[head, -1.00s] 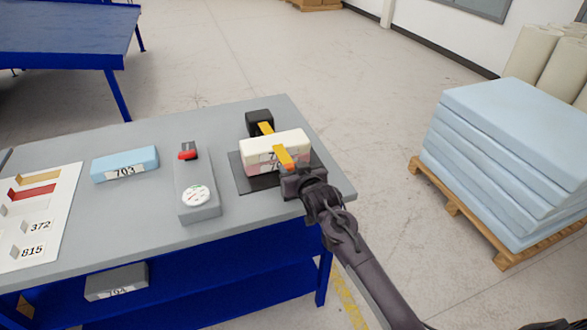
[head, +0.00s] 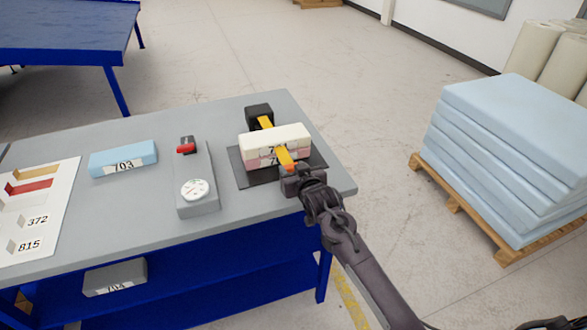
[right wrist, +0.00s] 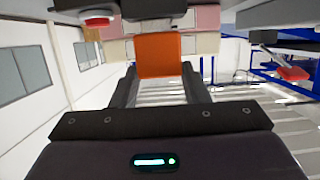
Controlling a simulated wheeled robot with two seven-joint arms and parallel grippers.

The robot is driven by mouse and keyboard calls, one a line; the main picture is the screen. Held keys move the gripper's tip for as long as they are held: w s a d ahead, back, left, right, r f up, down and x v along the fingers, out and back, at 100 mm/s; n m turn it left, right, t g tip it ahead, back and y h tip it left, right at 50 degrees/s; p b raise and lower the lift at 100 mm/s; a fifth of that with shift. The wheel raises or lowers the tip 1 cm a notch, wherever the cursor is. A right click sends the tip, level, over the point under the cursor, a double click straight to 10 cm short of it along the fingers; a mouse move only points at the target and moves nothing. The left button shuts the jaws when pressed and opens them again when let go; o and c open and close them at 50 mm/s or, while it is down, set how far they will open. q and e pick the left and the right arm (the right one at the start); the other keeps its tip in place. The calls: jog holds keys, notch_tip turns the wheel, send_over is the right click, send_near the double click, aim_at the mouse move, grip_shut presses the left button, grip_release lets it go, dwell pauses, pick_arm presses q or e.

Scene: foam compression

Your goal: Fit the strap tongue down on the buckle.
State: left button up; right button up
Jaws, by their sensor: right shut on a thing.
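A yellow strap (head: 284,156) comes from a black block (head: 259,114) and passes over a stack of cream and pink foam blocks (head: 268,138), down its near side. My right gripper (head: 288,170) is shut on the orange strap tongue (right wrist: 159,55) at the strap's near end, low in front of the stack. In the right wrist view the tongue lies between the two fingers, with the cream and pink foam (right wrist: 206,30) behind it. I cannot make out the buckle; the gripper covers the spot below the tongue. My left gripper is not in view.
The stack stands on a dark mat (head: 243,174) near the right end of the grey table (head: 130,215). Left of it are a grey unit with dial and red part (head: 196,189) and a blue block (head: 123,158). A pallet of blue foam (head: 500,160) stands right.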

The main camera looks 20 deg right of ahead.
jog(key=shift+f+b, duration=0.3)
jog(key=shift+f, duration=0.3)
jog(key=o, duration=1.1)
jog(key=shift+c, duration=0.2)
jog(key=shift+s+r+p, duration=0.55)
jog(key=shift+s+p, duration=0.05)
jog(key=shift+p, duration=0.35)
jog(key=s+r+p, duration=0.4)
jog(key=s+p, duration=0.1)
jog(key=p, duration=0.2)
jog(key=shift+s, duration=0.3)
